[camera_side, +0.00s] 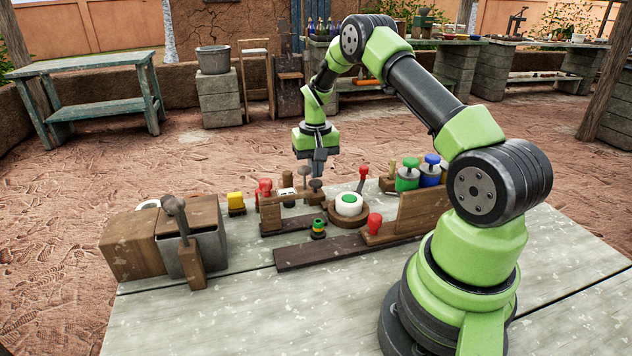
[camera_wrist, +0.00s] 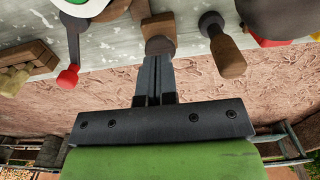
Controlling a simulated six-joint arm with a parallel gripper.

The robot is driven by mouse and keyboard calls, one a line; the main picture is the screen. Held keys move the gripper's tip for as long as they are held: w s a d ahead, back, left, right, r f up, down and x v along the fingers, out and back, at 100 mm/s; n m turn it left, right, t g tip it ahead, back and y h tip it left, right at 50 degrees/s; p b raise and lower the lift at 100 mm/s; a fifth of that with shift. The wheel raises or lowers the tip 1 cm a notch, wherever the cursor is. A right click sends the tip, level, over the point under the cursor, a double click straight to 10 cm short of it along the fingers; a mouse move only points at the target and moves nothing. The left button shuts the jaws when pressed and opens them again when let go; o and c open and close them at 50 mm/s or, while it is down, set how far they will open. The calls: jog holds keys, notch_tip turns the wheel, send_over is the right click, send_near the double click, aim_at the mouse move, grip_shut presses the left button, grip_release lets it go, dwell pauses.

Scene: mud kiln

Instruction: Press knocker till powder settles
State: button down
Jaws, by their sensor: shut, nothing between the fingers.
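My gripper (camera_side: 319,172) points down over the middle of the table, its fingers closed together with nothing between them. A brown knob (camera_side: 316,185), which may be the knocker, is just below the fingertips. In the wrist view my gripper (camera_wrist: 158,58) has its closed tips at a brown wooden block (camera_wrist: 158,44); I cannot tell whether they touch. Another brown knob on a dark post (camera_wrist: 228,58) stands to the right there. I cannot make out any powder.
The table front is clear.

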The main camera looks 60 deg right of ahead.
aim_at(315, 182)
jog(key=shift+r, duration=2.4)
jog(key=s+a+r+n+t, duration=0.1)
jog(key=s+a+r+t, duration=0.1)
jog(key=a+r, duration=0.6)
jog(key=s+a+r+n+t, duration=0.1)
jog(key=s+a+r+t, duration=0.1)
jog(key=a+r, duration=0.6)
jog(key=s+a+r+n+t+y, duration=0.1)
jog(key=s+a, duration=0.3)
jog(key=s, duration=0.3)
jog(key=s+a+r+n+t+y, duration=0.1)
jog(key=s+a+r+n+t, duration=0.1)
jog(key=s+a, duration=0.3)
jog(key=s, duration=0.2)
jog(key=shift+s+r, duration=0.3)
jog(key=shift+s, duration=0.05)
jog(key=shift+w, duration=0.1)
